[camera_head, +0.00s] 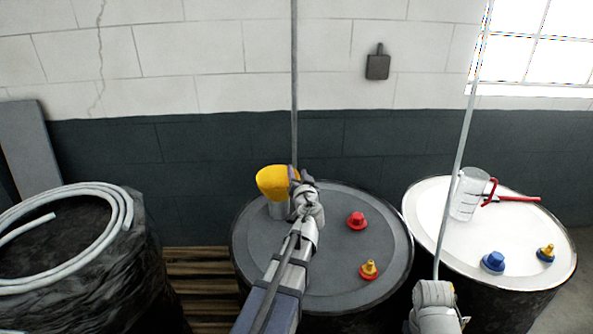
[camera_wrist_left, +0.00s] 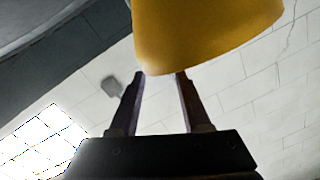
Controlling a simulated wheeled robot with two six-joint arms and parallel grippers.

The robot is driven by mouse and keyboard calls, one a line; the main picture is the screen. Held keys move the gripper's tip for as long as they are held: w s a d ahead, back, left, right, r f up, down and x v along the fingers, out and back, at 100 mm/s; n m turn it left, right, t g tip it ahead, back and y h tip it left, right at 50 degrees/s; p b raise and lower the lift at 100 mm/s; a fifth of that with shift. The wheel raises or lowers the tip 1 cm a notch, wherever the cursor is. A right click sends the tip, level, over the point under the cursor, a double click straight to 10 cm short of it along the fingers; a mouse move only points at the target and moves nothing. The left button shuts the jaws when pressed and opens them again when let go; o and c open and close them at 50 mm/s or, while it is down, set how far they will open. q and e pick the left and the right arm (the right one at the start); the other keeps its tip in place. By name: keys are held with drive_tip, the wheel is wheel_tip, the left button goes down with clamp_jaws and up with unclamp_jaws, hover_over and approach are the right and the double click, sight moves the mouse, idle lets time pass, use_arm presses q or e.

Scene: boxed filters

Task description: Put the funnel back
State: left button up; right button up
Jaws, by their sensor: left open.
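The yellow funnel (camera_head: 272,183) is above the back left of the dark drum lid (camera_head: 330,275), over a small grey cup-like holder (camera_head: 278,210). Whether it rests in the holder is hard to tell. My left gripper (camera_head: 294,178) is at the funnel's right side. In the left wrist view the fingers (camera_wrist_left: 160,74) are apart, with the funnel (camera_wrist_left: 205,30) at their tips and partly beyond them. I cannot tell if they touch it. Of my right arm only a grey wrist part shows at the lower right; its fingers are not seen.
The dark lid also bears a red cap (camera_head: 356,220) and a red-and-yellow cap (camera_head: 369,269). The white-lidded drum (camera_head: 440,220) holds a clear jug (camera_head: 467,195), a blue cap (camera_head: 493,262) and a blue-and-yellow cap (camera_head: 545,253). A hose coil (camera_head: 125,210) lies on the left drum.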

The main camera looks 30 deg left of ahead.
use_arm(q)
drive_tip(key=v, duration=1)
